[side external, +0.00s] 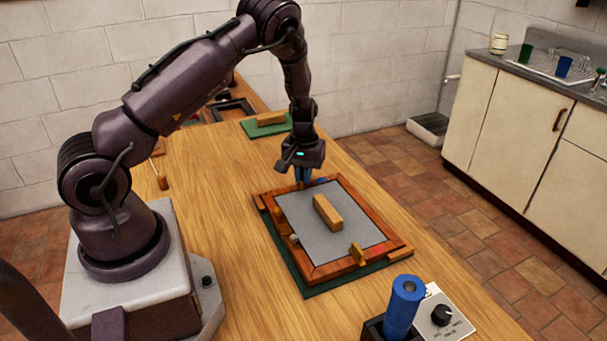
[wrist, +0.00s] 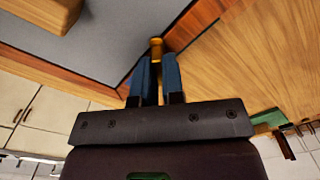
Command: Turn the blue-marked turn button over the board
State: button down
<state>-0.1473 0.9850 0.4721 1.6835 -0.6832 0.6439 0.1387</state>
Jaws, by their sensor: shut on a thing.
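A grey board (side external: 322,218) lies inside a reddish-brown wooden frame (side external: 287,254). My gripper (side external: 303,182) points down at the frame's far edge. Its blue fingers are shut on a small wooden turn button (wrist: 156,46), seen between the fingertips in the wrist view. A small blue patch (side external: 321,181) shows on the frame beside the fingers, so this appears to be the blue-marked button. The fingers hide most of it; I cannot tell how far it reaches over the board.
A wooden block (side external: 328,212) lies on the board. The frame rests on a green mat (side external: 315,291). A blue cylinder (side external: 404,303) in a dark holder and a box with a black knob (side external: 442,315) stand at the near right.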

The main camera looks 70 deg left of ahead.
jog(key=n, duration=0.4)
jog(key=shift+n, duration=2)
jog(key=c, duration=1.2)
grip_release()
notch_tip(320, 180, up, 13)
jog(key=shift+r, duration=0.1)
